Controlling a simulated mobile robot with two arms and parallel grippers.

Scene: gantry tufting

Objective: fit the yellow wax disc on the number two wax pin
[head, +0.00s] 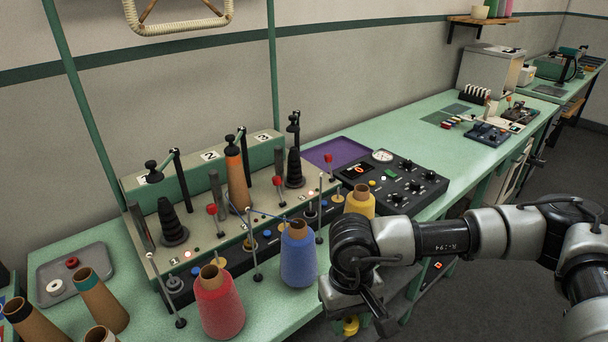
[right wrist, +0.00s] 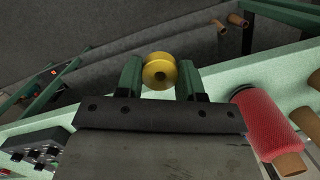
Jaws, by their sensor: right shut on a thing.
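The yellow wax disc (right wrist: 159,71) is between the two green fingers of my right gripper (right wrist: 160,78) in the right wrist view. In the head view the disc (head: 351,325) shows just below my right gripper (head: 352,308), held over the front edge of the bench, apart from the machine. The number 2 plate (head: 209,155) is on the green back rail of the tufting machine, behind an orange-brown cone. Small fittings line the machine's front; I cannot tell clearly which is the number two wax pin. My left gripper is not in view.
A red cone (head: 218,303), a blue cone (head: 298,256) and a yellow cone (head: 360,202) stand in front of the machine. Thin upright rods rise between them. A grey tray (head: 88,262) with a red and a white ring is at left. A black control box (head: 392,178) is at right.

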